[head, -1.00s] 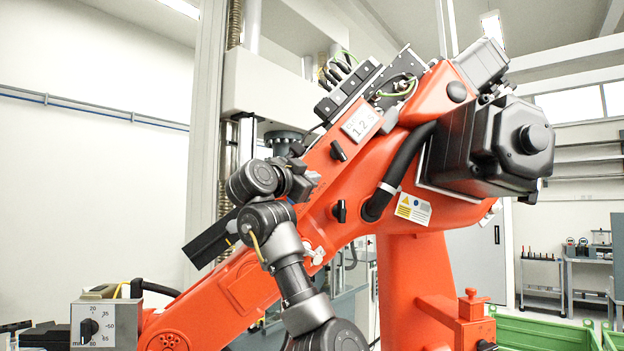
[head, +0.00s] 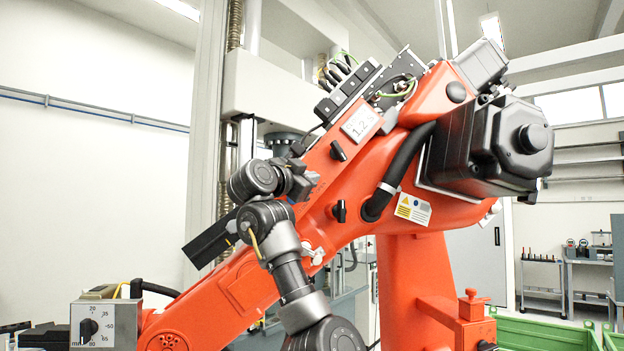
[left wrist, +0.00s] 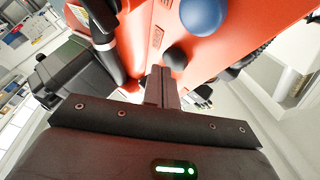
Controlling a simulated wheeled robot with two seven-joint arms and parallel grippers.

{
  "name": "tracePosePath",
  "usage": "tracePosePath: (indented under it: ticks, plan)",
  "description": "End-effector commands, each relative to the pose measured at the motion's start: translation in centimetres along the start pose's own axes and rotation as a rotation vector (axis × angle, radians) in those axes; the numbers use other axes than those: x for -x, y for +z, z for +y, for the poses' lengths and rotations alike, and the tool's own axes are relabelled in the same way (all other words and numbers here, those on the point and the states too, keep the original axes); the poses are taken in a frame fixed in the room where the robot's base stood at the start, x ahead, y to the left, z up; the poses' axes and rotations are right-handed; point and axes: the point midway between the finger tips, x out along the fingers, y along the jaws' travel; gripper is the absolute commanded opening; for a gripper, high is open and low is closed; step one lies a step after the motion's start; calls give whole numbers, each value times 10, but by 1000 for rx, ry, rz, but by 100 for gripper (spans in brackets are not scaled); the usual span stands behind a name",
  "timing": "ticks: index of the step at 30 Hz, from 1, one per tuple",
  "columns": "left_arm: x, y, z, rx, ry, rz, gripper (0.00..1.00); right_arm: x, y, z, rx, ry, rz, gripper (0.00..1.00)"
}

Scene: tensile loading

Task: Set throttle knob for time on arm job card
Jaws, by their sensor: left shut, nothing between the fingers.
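A white card (head: 361,122) on the big orange arm (head: 300,225) reads about 1.2, with small print unclear. Black knobs sit on that arm: an upper knob (head: 338,150) and a lower knob (head: 340,211). A grey box (head: 112,322) at the lower left bears a black dial knob (head: 88,330) with a number scale around it. My left gripper (head: 312,180) is by the orange arm, left of the knobs. In the left wrist view its fingers (left wrist: 161,84) are shut and empty, close to a dark round part (left wrist: 175,57). My right gripper is out of view.
A thick black hose (head: 398,172) and a black motor housing (head: 500,145) are on the orange arm. A tall machine frame (head: 205,140) stands behind. Green bins (head: 545,333) are at the lower right. A blue round part (left wrist: 203,15) shows in the left wrist view.

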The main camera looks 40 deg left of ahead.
Motion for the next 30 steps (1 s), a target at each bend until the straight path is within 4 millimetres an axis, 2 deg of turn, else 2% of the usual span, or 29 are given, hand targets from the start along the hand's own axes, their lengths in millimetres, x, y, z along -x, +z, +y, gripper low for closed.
tracePosePath:
  ticks: [30]
  plan:
    - [-7,5,-5,1,0,0,0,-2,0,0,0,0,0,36]
